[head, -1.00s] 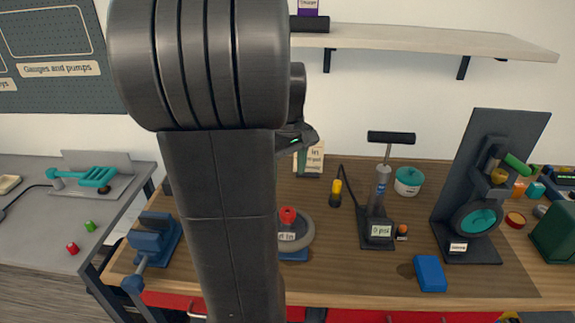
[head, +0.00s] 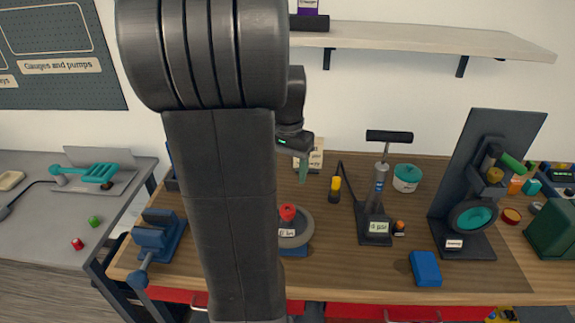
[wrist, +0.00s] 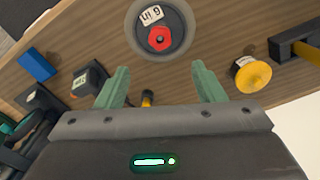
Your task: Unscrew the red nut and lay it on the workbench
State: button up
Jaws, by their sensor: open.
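A red nut (head: 288,213) sits on the hub of a small grey wheel (head: 306,236) standing on the wooden workbench (head: 340,270). My arm hides the wheel's left part in the head view. In the wrist view the red nut (wrist: 160,38) shows as a hexagon with a dark centre, beside a white label on the wheel. My gripper (wrist: 160,82) is open and empty, its two green fingers wide apart. The nut lies beyond the fingertips, roughly centred between them. In the head view my gripper (head: 303,172) hangs above the bench, behind and above the wheel.
A floor pump (head: 377,205), a blue block (head: 425,269) and a dark upright stand (head: 470,190) are to the right. A blue vise (head: 157,236) is at the left. A small red piece (head: 77,243) lies on the grey side table. Bare bench shows near the front.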

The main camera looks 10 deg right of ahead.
aim_at(288, 211)
jog(key=shift+m, duration=0.4)
notch_tip(288, 211, down, 14)
jog(key=n+t+b, duration=0.1)
jog(key=n+b, duration=0.6)
jog(key=b, duration=0.1)
jog(key=shift+r+n, duration=0.15)
jog(key=shift+n, duration=0.15)
